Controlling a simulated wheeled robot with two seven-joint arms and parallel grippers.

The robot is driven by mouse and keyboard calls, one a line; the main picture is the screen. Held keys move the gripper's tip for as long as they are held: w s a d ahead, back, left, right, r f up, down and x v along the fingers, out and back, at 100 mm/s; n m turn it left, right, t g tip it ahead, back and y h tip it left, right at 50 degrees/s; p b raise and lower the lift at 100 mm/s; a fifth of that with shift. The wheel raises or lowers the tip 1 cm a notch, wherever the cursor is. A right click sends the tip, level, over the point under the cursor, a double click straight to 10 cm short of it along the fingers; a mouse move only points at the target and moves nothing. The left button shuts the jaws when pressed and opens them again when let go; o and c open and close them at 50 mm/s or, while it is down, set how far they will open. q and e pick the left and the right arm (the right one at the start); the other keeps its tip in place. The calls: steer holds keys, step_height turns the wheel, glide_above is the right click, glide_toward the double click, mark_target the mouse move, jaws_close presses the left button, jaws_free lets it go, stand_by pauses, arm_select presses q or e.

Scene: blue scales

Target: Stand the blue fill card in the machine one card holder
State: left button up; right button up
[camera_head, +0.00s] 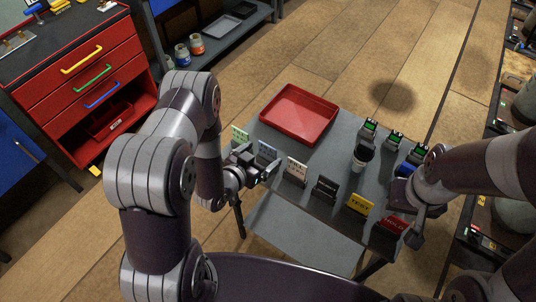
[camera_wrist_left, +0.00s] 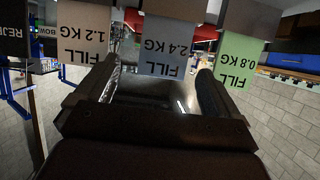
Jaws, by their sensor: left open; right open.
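The blue fill card (camera_head: 267,152), reading 2.4 KG, stands near the left end of a row of cards on the grey table (camera_head: 332,209). My left gripper (camera_head: 262,178) is open just in front of it. In the left wrist view the blue card (camera_wrist_left: 168,48) appears upside down between the spread fingers (camera_wrist_left: 158,75); I cannot tell whether they touch it. My right gripper (camera_head: 418,226) is open and empty beside the red HOLD card (camera_head: 391,226). Several small devices with green displays (camera_head: 369,129) stand at the table's right back; I cannot tell which holder belongs to machine one.
A black card (camera_head: 325,189) and yellow TEST card (camera_head: 359,204) stand further right. A dark cup (camera_head: 362,157) stands behind the row. An empty red tray (camera_head: 299,114) lies at the back.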

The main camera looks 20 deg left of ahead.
mark_target(267, 151)
arm_select(q)
steer(key=x, duration=0.3)
steer(key=p+x, duration=0.1)
steer(key=x, duration=0.1)
steer(key=shift+a+f, duration=0.3)
steer(key=shift+f, duration=0.05)
steer(key=shift+s, duration=0.1)
steer(key=c, duration=1.1)
steer(key=shift+r, duration=0.1)
